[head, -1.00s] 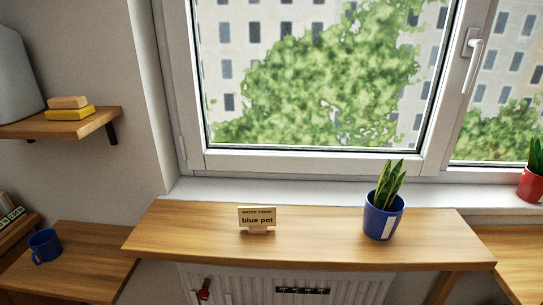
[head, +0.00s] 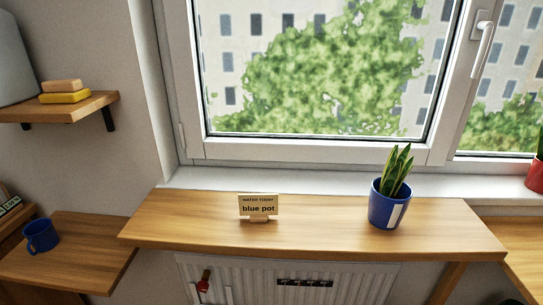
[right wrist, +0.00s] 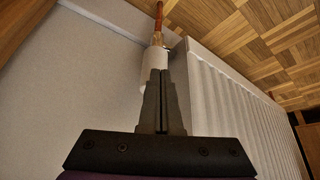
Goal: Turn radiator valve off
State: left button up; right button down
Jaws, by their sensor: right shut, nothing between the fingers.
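The white radiator (head: 350,285) is under the wooden sill board in the head view. A small red knob or handle (head: 205,277) shows at its left end, with whitish parts below it. In the right wrist view the ribbed radiator (right wrist: 240,105) runs along the right. A white cylinder (right wrist: 152,64) on a copper-coloured pipe (right wrist: 158,14) stands beside its end. My right gripper (right wrist: 160,75) is shut and empty, its tips overlapping the cylinder in the picture; I cannot tell if they touch. The red part is not visible there. My left gripper is not in view.
The board (head: 320,235) overhangs the radiator. It carries a sign (head: 258,206) and a blue pot with a plant (head: 388,205). A dark strip (head: 305,282) is on the radiator. A blue mug (head: 41,236) stands on the left table. Parquet floor (right wrist: 255,35) shows in the wrist view.

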jog(key=shift+w+a, duration=0.1)
jog(key=shift+w, duration=0.2)
dwell(0.5)
jog(key=shift+d+b, duration=0.25)
jog(key=shift+b, duration=0.25)
jog(key=shift+w+d, duration=0.2)
jog(key=shift+d, duration=0.15)
dwell(0.4)
notch_tip(320, 180, up, 6)
jog(key=p, duration=0.3)
jog(key=shift+s+d, duration=0.2)
jog(key=shift+s, duration=0.15)
